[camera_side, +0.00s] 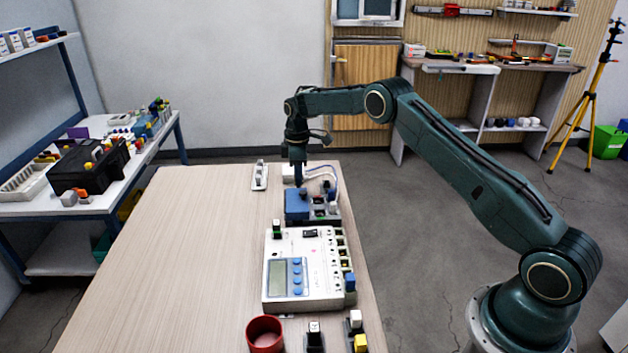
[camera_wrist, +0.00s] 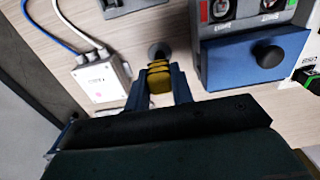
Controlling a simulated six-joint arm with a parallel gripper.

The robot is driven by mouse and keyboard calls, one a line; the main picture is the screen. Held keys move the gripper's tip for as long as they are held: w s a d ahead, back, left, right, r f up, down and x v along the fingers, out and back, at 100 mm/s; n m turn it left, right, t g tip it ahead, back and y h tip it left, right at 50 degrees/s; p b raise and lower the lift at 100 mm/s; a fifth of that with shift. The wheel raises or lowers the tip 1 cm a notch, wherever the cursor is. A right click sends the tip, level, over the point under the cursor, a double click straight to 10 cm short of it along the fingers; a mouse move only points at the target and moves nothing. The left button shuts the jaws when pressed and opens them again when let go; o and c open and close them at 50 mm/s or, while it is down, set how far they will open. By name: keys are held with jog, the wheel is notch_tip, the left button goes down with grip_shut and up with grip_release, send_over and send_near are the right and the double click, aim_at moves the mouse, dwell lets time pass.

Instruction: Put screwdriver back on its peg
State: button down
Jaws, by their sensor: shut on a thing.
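In the wrist view my gripper (camera_wrist: 160,88) is shut on a yellow ribbed piece (camera_wrist: 160,78), which appears to be the screwdriver's handle. A dark rounded piece (camera_wrist: 158,51) shows just beyond the yellow piece; I cannot tell whether it is part of the screwdriver or a peg on the table. In the side view my gripper (camera_side: 298,175) points down at the far end of the table, close behind the blue-fronted box (camera_side: 297,204). The held piece cannot be made out there. No peg can be clearly identified.
A white box with cables (camera_wrist: 102,82) lies left of my gripper in the wrist view. The blue drawer front with a black knob (camera_wrist: 255,60) is close on the right. A white meter (camera_side: 305,270) and a red cup (camera_side: 265,333) stand nearer. The table's left side (camera_side: 190,260) is clear.

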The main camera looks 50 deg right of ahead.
jog(key=shift+f, duration=0.1)
jog(key=c, duration=1)
grip_release()
jog(key=shift+o, duration=0.2)
jog(key=shift+r, duration=3.5)
jog(key=shift+r, duration=0.1)
